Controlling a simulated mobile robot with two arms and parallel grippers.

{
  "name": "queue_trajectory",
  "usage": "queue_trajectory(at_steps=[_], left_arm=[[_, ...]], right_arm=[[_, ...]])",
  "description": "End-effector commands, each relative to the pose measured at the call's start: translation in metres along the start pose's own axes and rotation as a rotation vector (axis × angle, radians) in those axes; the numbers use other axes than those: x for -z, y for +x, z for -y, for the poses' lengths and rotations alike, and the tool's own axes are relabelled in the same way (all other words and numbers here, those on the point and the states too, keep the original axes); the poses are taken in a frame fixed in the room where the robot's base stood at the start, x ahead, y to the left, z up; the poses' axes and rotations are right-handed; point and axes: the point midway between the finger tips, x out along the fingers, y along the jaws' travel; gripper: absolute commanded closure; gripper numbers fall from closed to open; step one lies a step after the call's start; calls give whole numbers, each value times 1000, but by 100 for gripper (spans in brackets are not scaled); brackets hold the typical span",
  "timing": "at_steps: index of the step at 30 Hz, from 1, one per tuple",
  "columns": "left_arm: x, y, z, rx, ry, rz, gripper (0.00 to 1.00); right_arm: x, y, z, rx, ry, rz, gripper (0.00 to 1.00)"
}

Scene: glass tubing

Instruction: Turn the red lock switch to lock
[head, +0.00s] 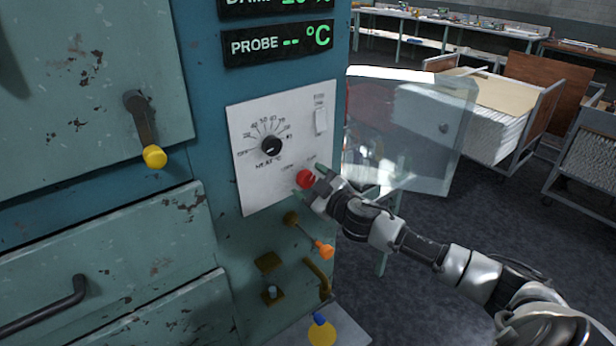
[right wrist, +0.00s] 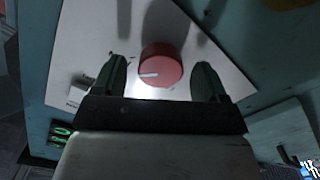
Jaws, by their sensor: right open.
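The red lock switch (head: 305,179) is a round red knob on the lower right of a white control panel (head: 250,190). In the right wrist view the red knob (right wrist: 161,66) has a white mark pointing left and slightly down. My right gripper (head: 309,180) is open at the knob, with one finger on each side of it. In the right wrist view there is a gap between the knob and each finger of the gripper (right wrist: 162,82). The lettering around the knob is too small to read. My left gripper is not in view.
A black dial (head: 271,145) and a white rocker switch (head: 320,120) are on the same panel. Below are an orange-tipped lever (head: 323,250) and a yellow knob (head: 321,333). A clear pane (head: 410,130) stands out to the right, close above my right arm. Carts stand behind.

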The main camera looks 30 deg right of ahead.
Motion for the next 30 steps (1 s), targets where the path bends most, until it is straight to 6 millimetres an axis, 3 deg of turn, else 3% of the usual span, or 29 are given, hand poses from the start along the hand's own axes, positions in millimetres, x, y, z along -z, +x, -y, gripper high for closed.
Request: queue_trajectory(at_steps=[5, 14, 23, 30], left_arm=[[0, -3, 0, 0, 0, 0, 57], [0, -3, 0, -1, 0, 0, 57], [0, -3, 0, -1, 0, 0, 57], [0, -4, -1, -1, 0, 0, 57]], right_arm=[[1, 11, 0, 0, 1, 0, 26], [0, 12, 1, 1, 0, 0, 28], [0, 11, 1, 1, 0, 0, 74], [0, 11, 1, 2, -18, 0, 76]])
